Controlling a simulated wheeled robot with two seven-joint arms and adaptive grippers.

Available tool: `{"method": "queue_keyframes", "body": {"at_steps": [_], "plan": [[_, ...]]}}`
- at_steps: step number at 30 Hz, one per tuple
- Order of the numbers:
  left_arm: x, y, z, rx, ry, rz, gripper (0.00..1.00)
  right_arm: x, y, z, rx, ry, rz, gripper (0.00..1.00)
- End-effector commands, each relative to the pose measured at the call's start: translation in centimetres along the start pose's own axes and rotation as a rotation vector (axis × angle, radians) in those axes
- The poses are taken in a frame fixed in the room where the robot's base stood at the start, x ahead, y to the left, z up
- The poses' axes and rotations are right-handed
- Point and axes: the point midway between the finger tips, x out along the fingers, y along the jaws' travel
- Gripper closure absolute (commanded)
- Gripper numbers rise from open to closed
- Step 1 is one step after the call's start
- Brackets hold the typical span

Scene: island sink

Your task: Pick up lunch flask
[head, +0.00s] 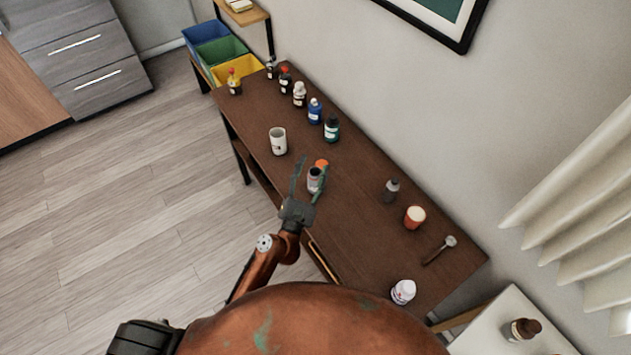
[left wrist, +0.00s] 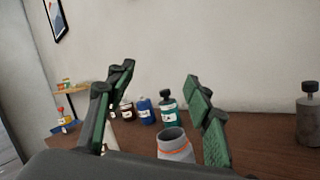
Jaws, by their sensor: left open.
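The lunch flask, seemingly the grey open-topped cylinder (head: 314,182), stands upright on the brown table in the head view. In the left wrist view the flask (left wrist: 175,147) shows a round opening and an orange band below its rim; its lower part is hidden. My left gripper (head: 311,164) is open, and its fingers appear on either side of the flask in the head view. In the left wrist view, my left gripper (left wrist: 160,80) has the flask low between its spread fingers, nearer the right finger. I cannot tell whether either finger touches it. My right gripper is not in view.
A white cup (head: 278,141) stands behind and left of the flask. A row of bottles, including a teal bottle (head: 331,130), lines the wall side. A grey bottle (head: 391,191), an orange-and-white container (head: 414,217) and a hammer-like tool (head: 440,250) are to the right.

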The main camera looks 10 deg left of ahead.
Motion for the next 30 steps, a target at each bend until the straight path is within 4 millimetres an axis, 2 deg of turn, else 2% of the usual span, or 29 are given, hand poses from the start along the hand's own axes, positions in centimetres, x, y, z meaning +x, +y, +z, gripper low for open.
{"method": "queue_keyframes", "body": {"at_steps": [3,9,14,24,27,30], "plan": [[1.2,-0.8,-2.7,-0.245,0.141,0.051,0.52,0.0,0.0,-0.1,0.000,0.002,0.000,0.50],[1.3,-2.6,-5.7,-0.463,0.296,0.086,0.52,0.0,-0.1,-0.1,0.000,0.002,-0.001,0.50],[0.7,-3.8,-7.7,-0.500,0.329,0.092,0.52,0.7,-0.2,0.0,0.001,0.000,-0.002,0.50],[-1.3,-7.2,-13.4,-0.498,0.327,0.091,0.52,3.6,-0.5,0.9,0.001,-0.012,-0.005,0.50],[0.5,-6.8,-13.3,-0.495,0.321,0.090,0.52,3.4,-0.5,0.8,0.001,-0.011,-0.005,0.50],[1.2,-6.7,-13.5,-0.495,0.322,0.091,0.52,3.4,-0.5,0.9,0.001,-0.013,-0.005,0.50]]}}
